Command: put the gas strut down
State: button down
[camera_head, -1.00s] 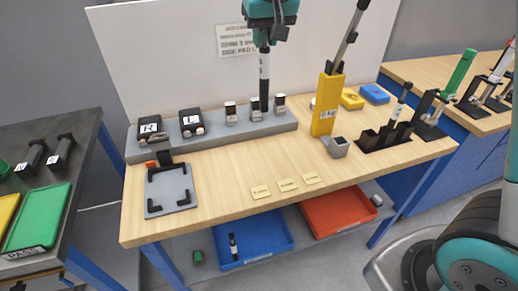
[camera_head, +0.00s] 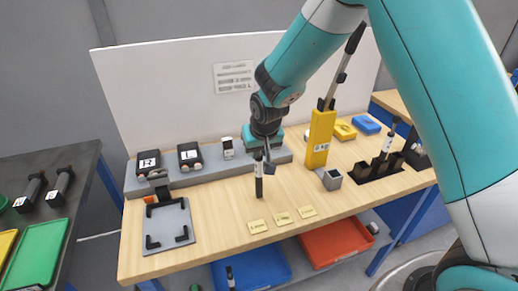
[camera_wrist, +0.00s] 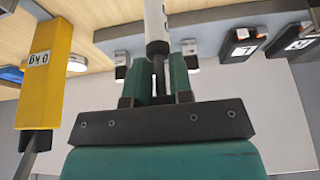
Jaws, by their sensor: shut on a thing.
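The gas strut (camera_head: 259,186) hangs upright below my gripper (camera_head: 263,153), with a white labelled upper part and a dark lower part. In the head view its lower end shows against the wooden bench top (camera_head: 220,200), behind the row of cards; I cannot tell whether it touches the wood. In the wrist view the teal fingers (camera_wrist: 164,80) are shut on the strut, and its white part (camera_wrist: 156,22) runs out past the fingertips.
A grey tray (camera_head: 168,226) lies left. Cards (camera_head: 283,219) lie in front.

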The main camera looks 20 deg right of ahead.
jog(key=shift+f, duration=0.3)
jog(key=shift+f, duration=0.15)
jog(key=c, duration=1)
grip_release()
